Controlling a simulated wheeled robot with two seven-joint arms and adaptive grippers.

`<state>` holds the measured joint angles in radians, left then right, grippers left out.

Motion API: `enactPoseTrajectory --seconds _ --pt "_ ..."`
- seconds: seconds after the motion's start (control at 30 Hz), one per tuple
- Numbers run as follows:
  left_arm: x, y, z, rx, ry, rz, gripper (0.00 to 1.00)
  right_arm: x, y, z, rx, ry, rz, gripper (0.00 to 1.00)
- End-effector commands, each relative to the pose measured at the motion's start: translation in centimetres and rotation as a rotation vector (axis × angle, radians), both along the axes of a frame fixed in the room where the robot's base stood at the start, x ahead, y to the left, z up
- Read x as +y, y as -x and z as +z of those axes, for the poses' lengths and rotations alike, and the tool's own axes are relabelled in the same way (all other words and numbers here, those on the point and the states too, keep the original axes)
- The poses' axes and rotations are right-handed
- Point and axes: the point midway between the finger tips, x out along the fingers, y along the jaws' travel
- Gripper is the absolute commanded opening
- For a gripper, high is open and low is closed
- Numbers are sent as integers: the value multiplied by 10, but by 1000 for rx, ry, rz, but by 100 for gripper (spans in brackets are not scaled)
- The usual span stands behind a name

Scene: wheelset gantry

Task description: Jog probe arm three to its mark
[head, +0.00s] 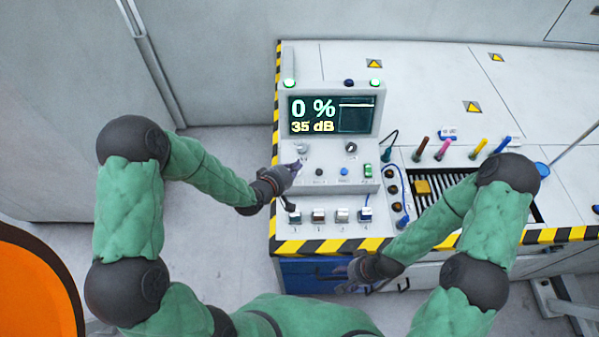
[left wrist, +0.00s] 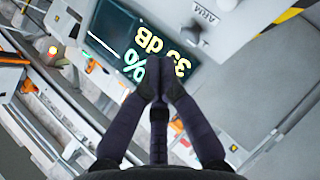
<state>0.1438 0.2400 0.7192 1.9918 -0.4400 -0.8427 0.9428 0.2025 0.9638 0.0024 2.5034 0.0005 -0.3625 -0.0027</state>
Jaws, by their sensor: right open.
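The control console (head: 335,150) stands on the bench; its screen (head: 333,114) reads "0 %" and "35 dB". The screen also shows rotated in the left wrist view (left wrist: 120,30). Two knobs sit below it, a left knob (head: 302,149) and a right knob (head: 351,148). A label reading "ARM" (left wrist: 204,14) shows in the left wrist view. My left gripper (head: 296,167) is at the console's left front, its fingers together (left wrist: 157,75) with nothing seen between them; contact is unclear. My right gripper (head: 352,278) is open and empty before the bench's front edge.

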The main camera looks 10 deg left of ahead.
Motion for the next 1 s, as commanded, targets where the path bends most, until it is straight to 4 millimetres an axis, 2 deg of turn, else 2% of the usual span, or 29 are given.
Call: enactPoseTrajectory --seconds 0.23,0.37,0.8,1.0 --pt "0 0 -2 2 -2 -1 0 0 0 -1 0 0 0 60" --pt "1 -3 -10 3 -2 0 0 0 0 -7 0 0 0 60" --pt "5 -24 -60 3 -2 0 0 0 0 -45 0 0 0 60" --pt "7 -32 -76 2 -3 0 0 0 0 -60 0 0 0 60"
